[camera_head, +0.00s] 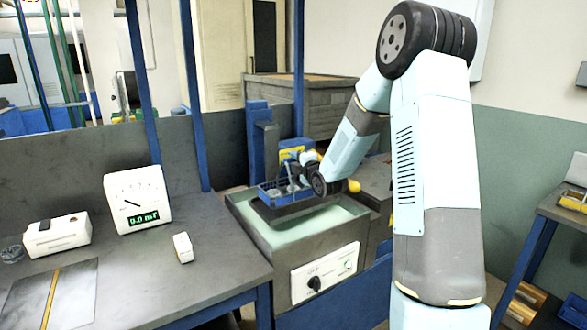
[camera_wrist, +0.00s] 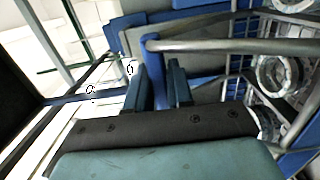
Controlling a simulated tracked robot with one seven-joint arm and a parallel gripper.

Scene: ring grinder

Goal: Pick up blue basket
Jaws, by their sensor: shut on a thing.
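The blue basket (camera_head: 272,196) is at the tank in the head view. It is right at or over the greenish liquid, on or above a dark plate; I cannot tell whether it touches. My gripper (camera_head: 306,172) is at its back right side. In the wrist view the basket (camera_wrist: 235,88) fills the right side, with wire mesh and several metal rings inside. A grey metal bar (camera_wrist: 230,46) runs along its top. My gripper (camera_wrist: 157,85) is shut on the basket's blue upright part at the bar's end; the exact contact is partly hidden between the fingers.
The tank (camera_head: 300,245) has a control panel (camera_head: 325,273) with a knob in front. A blue post (camera_head: 257,140) stands behind it. On the left table are a meter (camera_head: 138,200), a white box (camera_head: 57,235) and a small white block (camera_head: 183,247).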

